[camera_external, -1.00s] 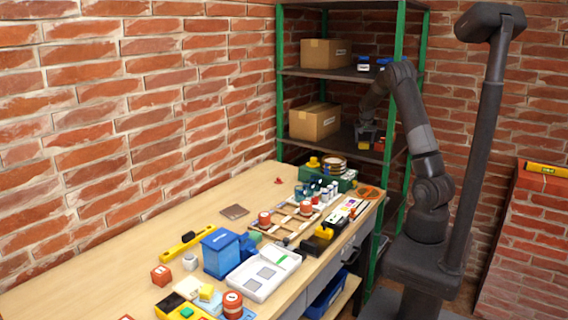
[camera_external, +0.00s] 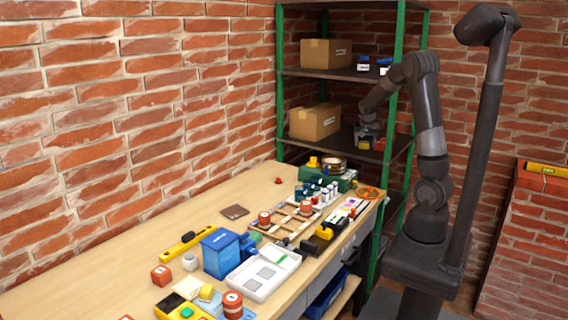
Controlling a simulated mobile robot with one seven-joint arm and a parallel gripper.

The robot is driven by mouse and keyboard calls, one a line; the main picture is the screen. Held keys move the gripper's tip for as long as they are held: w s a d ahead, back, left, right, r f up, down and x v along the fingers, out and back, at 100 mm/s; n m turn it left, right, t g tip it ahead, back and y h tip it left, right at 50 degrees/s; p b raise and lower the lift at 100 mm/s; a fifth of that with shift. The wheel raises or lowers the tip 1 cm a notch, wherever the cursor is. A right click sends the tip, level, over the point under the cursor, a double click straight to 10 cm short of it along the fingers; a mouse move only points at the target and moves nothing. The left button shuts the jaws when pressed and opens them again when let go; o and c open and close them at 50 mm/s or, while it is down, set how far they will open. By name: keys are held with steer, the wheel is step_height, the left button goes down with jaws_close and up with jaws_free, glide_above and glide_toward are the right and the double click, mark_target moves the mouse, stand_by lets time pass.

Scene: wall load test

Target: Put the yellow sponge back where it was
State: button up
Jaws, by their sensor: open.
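A small yellow block (camera_external: 364,145), which looks like the sponge, sits at the front of the shelf level beside the lower cardboard box. My gripper (camera_external: 367,137) is open, pointing down just above the yellow block. At this size I cannot tell whether the fingers are around it or clear of it. Another small yellow block (camera_external: 207,291) lies on the workbench at the front, on a pale blue piece.
The green-posted shelf rack (camera_external: 398,70) holds a lower cardboard box (camera_external: 314,122), an upper box (camera_external: 325,53) and blue-topped containers (camera_external: 363,63). A reddish item is beside my gripper. The workbench (camera_external: 110,265) is crowded along its front; its left part is clear.

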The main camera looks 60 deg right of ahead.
steer(key=s+a+r+n+t+y, duration=0.1)
steer(key=s+a+r+n, duration=0.25)
steer(key=a, duration=0.55)
steer(key=s+a+r+n+t+y, duration=0.1)
steer(key=s+a+r+n, duration=0.2)
steer(key=a, duration=0.6)
steer(key=s+a+r+n+t+y, duration=0.1)
steer(key=s+a+r+n, duration=0.15)
steer(key=a+r, duration=0.45)
steer(key=s+a+f+n+y, duration=0.1)
steer(key=s+a+f+n, duration=0.1)
steer(key=s+a+n, duration=0.2)
steer(key=s+a, duration=0.2)
steer(key=a, duration=0.2)
steer(key=shift+s+a+t, duration=0.3)
steer(key=shift+t, duration=0.1)
